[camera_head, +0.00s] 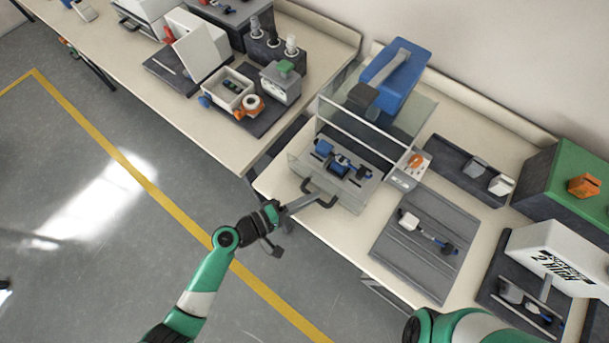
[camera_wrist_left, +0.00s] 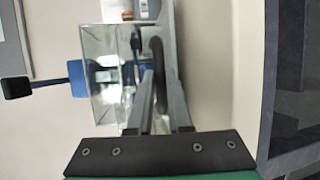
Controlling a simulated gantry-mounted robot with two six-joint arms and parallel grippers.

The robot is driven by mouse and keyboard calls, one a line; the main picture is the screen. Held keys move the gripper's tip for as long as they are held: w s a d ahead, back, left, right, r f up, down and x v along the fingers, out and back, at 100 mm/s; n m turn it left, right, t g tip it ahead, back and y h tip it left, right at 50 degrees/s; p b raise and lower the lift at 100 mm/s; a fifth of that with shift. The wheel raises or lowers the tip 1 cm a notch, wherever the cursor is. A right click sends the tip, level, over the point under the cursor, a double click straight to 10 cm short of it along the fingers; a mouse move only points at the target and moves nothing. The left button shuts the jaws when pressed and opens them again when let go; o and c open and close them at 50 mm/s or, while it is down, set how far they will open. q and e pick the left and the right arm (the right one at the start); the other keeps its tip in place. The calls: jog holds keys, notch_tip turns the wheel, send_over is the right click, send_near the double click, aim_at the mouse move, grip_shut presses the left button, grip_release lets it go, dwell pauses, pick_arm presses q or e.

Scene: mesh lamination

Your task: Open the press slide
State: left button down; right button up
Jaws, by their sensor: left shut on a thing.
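The press (camera_head: 397,75) is a blue-topped unit with clear guard panels, standing on the bench. Its slide (camera_head: 365,193) is at the front with blue and dark parts on it. A dark curved handle (camera_head: 329,202) sits on the slide's front. My left gripper (camera_head: 316,198) reaches in from the left and is shut on this handle. In the left wrist view the dark handle (camera_wrist_left: 157,62) stands between my grey fingers (camera_wrist_left: 160,92), with the clear-walled slide box (camera_wrist_left: 104,75) to its left. My right gripper is out of view; only part of my right arm shows at the bottom right.
A control box (camera_head: 404,180) with an orange knob is right of the press. A grey mat (camera_head: 395,255) with a tool lies in front of it. A green box (camera_head: 570,185) and white box (camera_head: 560,255) stand further right. Open floor lies left of the bench.

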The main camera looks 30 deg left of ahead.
pick_arm(q)
jog(key=shift+s+a, duration=0.15)
jog(key=shift+s, duration=0.5)
jog(key=shift+w, duration=0.2)
jog(key=c, duration=0.8)
grip_release()
jog(key=shift+c, duration=0.2)
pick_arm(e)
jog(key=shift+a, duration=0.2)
